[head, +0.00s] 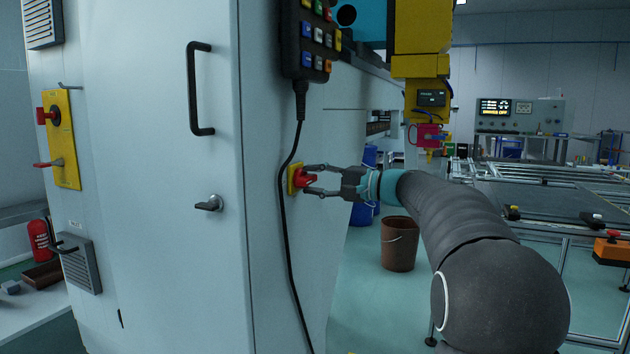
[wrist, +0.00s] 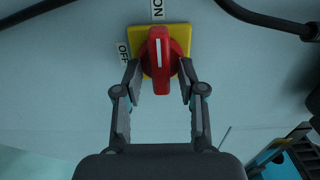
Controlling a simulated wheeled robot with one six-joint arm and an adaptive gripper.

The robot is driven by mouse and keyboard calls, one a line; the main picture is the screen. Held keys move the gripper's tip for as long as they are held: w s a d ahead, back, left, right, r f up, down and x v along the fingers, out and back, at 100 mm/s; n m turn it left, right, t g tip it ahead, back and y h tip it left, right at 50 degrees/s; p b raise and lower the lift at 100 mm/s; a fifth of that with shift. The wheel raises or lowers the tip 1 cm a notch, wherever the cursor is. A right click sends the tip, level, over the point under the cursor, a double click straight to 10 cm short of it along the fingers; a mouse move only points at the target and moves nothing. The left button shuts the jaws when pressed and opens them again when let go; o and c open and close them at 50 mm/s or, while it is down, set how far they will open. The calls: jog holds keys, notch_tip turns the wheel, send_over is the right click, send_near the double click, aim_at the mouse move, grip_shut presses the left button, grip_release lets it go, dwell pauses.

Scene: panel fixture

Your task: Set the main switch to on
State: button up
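The main switch is a red rotary knob (head: 305,178) on a yellow plate (head: 292,180), on the side of the grey cabinet. In the wrist view the red knob (wrist: 160,60) has its white mark pointing up the picture, toward the ON label (wrist: 157,9). The OFF label (wrist: 123,52) is left of the yellow plate (wrist: 180,34). My gripper (head: 308,181) is at the knob, with one finger on each side of its handle. In the wrist view my gripper (wrist: 160,76) shows small gaps between the fingertips and the handle, so it looks open around it.
A black cable (head: 284,220) hangs from a keypad pendant (head: 312,40) just left of the switch. The cabinet door (head: 150,250) has a black handle (head: 200,88). A brown bucket (head: 399,245) stands on the floor behind my arm. Conveyor frames fill the right.

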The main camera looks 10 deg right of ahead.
jog(key=v, duration=1.2)
jog(key=shift+w, duration=0.1)
dwell(0.4)
